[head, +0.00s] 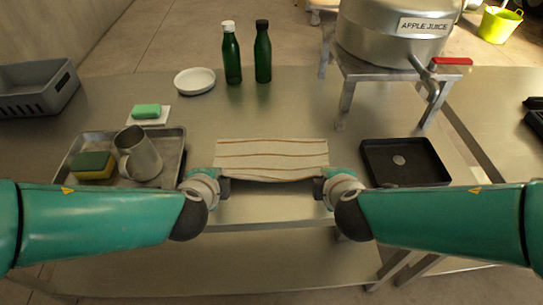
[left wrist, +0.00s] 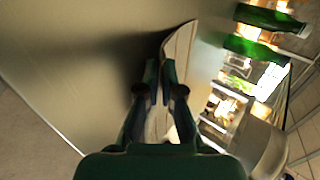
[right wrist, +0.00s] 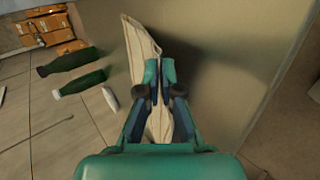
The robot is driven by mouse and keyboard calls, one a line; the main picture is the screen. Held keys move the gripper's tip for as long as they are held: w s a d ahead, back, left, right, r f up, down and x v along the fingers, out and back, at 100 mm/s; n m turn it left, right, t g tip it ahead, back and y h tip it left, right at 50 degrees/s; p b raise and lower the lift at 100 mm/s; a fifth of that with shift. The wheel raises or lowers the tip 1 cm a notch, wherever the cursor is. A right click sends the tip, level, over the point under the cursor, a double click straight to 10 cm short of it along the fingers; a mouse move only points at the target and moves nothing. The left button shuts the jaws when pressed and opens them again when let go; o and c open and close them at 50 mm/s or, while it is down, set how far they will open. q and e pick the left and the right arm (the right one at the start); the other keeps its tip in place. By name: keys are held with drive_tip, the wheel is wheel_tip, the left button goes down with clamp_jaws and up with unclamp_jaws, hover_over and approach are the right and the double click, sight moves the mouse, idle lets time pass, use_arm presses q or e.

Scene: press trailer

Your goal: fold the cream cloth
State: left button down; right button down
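The cream cloth (head: 271,155) with brown stripes lies on the steel table, its long sides running left to right. Its front edge sags slightly between my grippers. My left gripper (head: 223,186) is at the front left corner and my right gripper (head: 320,187) at the front right corner. In the left wrist view the cloth (left wrist: 180,48) runs between the nearly closed fingers (left wrist: 162,75). In the right wrist view the cloth (right wrist: 139,48) likewise passes between the close fingers (right wrist: 160,75). Both grippers look shut on the cloth; the exact contact is partly hidden by the fingers.
Left of the cloth is a metal tray (head: 173,174) with a mug (head: 140,155) and sponge (head: 93,165). A black tray (head: 436,178) lies to the right. Behind are a white dish (head: 195,81), green bottles (head: 231,58) and a juice dispenser stand (head: 345,100). The table directly behind the cloth is clear.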

use_arm(q)
drive_tip(key=shift+s+f+t, duration=0.4)
drive_tip(key=shift+s+f, duration=0.05)
drive_tip(key=shift+s, duration=0.05)
use_arm(e)
drive_tip(key=shift+s+a+f+t, duration=0.1)
drive_tip(key=shift+s+f+t, duration=0.3)
drive_tip(key=shift+s+f, duration=0.05)
use_arm(q)
drive_tip(key=c, duration=1)
unclamp_jaws()
drive_tip(key=shift+c, duration=0.2)
use_arm(e)
drive_tip(key=c, duration=1)
unclamp_jaws()
drive_tip(key=shift+c, duration=0.2)
use_arm(q)
drive_tip(key=shift+r, duration=0.15)
use_arm(e)
drive_tip(key=shift+r, duration=0.15)
